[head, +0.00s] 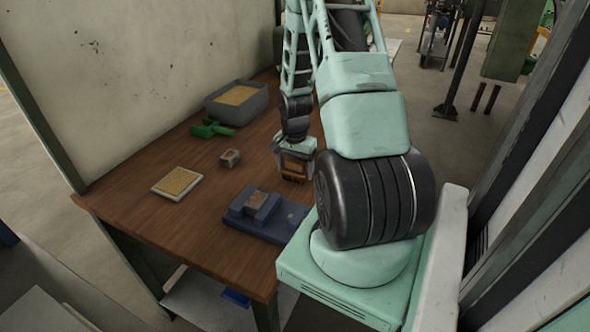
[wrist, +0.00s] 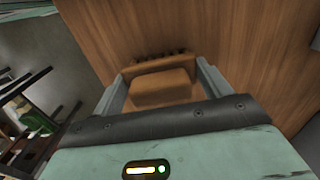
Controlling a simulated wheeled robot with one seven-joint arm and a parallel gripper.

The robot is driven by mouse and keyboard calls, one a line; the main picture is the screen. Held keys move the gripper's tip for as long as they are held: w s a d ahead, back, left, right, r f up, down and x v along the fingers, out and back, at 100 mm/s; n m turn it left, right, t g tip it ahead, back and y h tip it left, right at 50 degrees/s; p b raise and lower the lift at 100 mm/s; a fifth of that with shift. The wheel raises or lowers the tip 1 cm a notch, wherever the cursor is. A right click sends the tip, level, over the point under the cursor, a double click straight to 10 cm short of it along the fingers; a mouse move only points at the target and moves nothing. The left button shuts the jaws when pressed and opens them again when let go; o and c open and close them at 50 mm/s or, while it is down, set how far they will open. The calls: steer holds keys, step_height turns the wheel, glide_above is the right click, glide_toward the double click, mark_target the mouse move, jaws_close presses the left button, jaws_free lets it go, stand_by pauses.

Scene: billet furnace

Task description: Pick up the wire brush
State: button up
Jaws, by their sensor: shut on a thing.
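The wire brush (wrist: 160,86) shows in the wrist view as a tan-brown block with a row of dark bristles along its far edge. It lies between the two fingers of my gripper (wrist: 165,88), which is shut on it. In the head view the gripper (head: 295,168) is over the right part of the wooden table, and the brown brush (head: 294,172) shows partly between the fingers. Whether the brush touches the table top is hard to tell. My arm hides part of the table behind it.
On the wooden table (head: 150,214) are a blue fixture (head: 262,215), a flat tray of tan material (head: 177,183), a small grey block (head: 230,158), a green tool (head: 211,128) and a grey bin (head: 238,101). A pale wall panel stands behind. The table's near left is clear.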

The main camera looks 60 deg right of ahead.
mark_target(295, 161)
step_height(295, 161, up, 10)
steer(key=shift+b, duration=0.75)
